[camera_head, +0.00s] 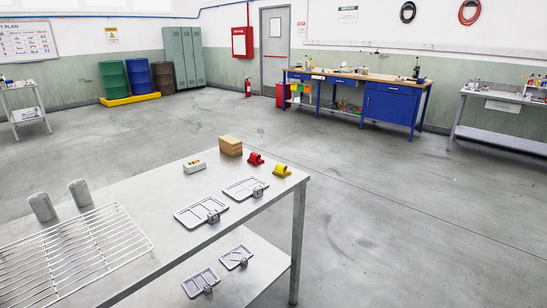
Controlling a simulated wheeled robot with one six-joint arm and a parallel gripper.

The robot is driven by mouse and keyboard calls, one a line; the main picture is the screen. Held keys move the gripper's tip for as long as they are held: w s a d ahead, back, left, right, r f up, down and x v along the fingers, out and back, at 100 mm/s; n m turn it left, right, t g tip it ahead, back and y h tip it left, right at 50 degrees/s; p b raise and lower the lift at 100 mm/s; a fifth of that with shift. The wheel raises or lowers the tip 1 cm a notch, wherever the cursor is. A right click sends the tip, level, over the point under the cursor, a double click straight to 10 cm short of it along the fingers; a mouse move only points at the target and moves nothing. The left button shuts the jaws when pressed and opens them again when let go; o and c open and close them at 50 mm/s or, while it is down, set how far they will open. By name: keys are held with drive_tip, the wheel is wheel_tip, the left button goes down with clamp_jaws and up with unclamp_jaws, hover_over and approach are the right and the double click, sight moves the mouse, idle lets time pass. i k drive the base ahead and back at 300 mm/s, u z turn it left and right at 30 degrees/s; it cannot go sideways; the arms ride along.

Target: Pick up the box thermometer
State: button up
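No item is clearly readable as the box thermometer at this size. A small white box (194,167) with yellow and reddish marks on top sits near the back edge of the metal table (165,210). Small grey boxy pieces with dark faces also show at the front corners of the flat grey trays, one at the nearer tray (213,216) and one at the farther tray (258,191). Two similar trays with such pieces lie on the lower shelf (262,268). My gripper is not in view.
A wire rack (75,250) and two grey rounded cylinders (42,207) are at the table's left. A tan block (230,146), a red piece (255,159) and a yellow piece (282,170) stand along the back. Open floor surrounds the table; a blue workbench (390,103) is far off.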

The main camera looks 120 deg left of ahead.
sight(190, 166)
drive_tip(key=u, duration=2.65)
drive_tip(key=i, duration=1.75)
drive_tip(key=u, duration=2.35)
